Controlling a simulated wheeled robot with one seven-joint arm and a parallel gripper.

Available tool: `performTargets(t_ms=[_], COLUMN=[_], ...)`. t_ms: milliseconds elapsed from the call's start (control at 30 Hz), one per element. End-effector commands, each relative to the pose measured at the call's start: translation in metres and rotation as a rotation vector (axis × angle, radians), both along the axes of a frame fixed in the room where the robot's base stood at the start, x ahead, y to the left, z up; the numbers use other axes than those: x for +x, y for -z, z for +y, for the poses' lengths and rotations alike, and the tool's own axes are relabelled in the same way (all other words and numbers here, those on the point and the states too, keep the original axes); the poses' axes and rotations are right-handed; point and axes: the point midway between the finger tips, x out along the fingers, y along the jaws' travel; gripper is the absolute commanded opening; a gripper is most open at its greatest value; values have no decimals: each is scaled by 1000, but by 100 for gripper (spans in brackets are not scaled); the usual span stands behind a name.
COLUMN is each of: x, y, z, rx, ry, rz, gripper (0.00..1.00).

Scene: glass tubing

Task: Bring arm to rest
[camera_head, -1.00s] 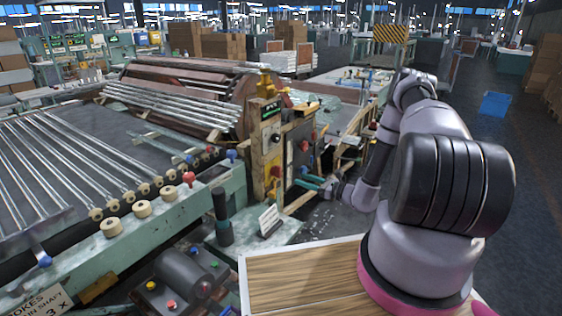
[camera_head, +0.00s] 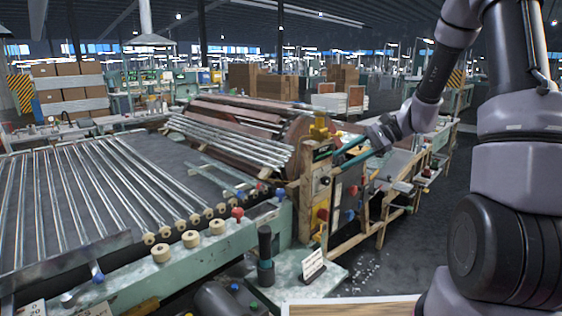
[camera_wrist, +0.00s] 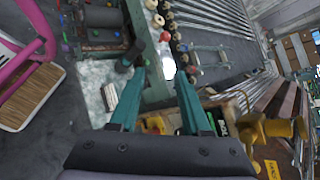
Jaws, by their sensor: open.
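My arm rises from the right edge in the head view and bends over to the left, with its elbow out of frame at the top. My gripper (camera_head: 352,157) is held in the air, in front of the wooden control post (camera_head: 312,195) with its yellow fittings. In the wrist view its two teal fingers (camera_wrist: 162,70) are spread apart with nothing between them. The gripper looks down at the machine's edge with its round rollers and a red knob. Whether the fingers touch anything below cannot be told, but they appear clear.
Open grey floor (camera_head: 440,215) lies right of the post.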

Motion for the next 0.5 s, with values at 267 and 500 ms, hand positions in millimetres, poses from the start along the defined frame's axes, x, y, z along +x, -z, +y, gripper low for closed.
performTargets(t_ms=[267,500], x=[-56,-102], y=[-60,-101], z=[-1,-13], rx=[-259,-476], ry=[-131,-202], rz=[-174,-340], gripper=[48,48])
